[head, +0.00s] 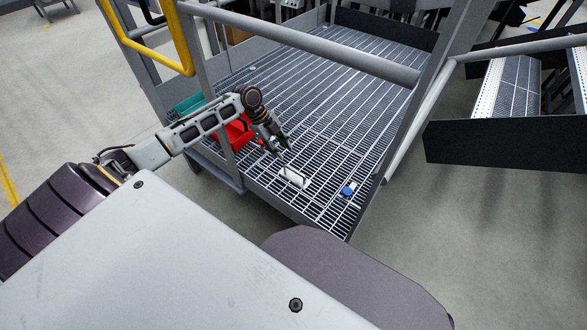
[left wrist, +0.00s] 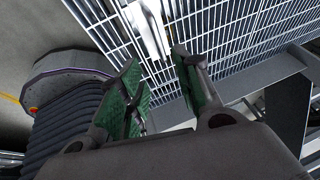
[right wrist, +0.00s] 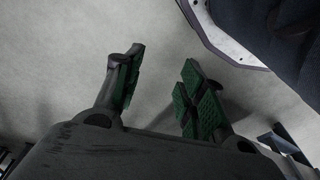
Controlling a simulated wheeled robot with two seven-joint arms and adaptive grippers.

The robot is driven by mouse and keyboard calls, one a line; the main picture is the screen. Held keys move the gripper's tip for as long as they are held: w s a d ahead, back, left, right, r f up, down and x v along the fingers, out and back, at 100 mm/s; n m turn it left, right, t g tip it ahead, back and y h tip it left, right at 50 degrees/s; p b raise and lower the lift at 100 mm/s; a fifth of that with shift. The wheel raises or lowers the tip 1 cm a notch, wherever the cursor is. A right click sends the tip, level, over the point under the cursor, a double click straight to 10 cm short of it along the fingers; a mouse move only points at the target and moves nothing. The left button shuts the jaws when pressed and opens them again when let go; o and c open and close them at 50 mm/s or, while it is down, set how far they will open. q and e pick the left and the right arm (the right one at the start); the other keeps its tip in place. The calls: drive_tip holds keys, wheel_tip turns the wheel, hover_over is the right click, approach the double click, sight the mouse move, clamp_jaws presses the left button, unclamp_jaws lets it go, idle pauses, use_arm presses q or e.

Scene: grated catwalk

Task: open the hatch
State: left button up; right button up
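The grated catwalk deck (head: 330,80) lies ahead in the head view. A white bar-shaped handle (head: 294,178) lies on the grating near its front edge. The outline of the hatch panel around it is hard to tell. My left gripper (head: 283,152) is just above and behind the handle, pointing down. In the left wrist view my left gripper (left wrist: 157,58) has its green-padded fingers apart, with the white handle (left wrist: 154,25) beyond the gap between the tips. I see nothing held. My right gripper (right wrist: 162,60) is open and empty over bare grey floor.
A small blue-topped object (head: 348,191) sits on the grating right of the handle. A red bin (head: 238,130) and a teal bin (head: 190,103) are beside my left forearm. Grey rails (head: 330,50) and a yellow rail (head: 182,45) border the deck.

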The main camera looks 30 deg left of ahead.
sight(295, 171)
use_arm(q)
drive_tip(key=b+x, duration=0.2)
drive_tip(key=x, duration=0.8)
drive_tip(key=shift+d+f+b, duration=0.25)
drive_tip(key=shift+f+b, duration=0.1)
drive_tip(key=shift+f, duration=0.35)
drive_tip(key=shift+w+d, duration=0.1)
clamp_jaws()
use_arm(e)
drive_tip(key=shift+t+y, duration=0.3)
drive_tip(key=shift+t, duration=0.1)
drive_tip(key=r, duration=0.2)
drive_tip(key=w+a+r, duration=0.1)
drive_tip(key=shift+r, duration=0.4)
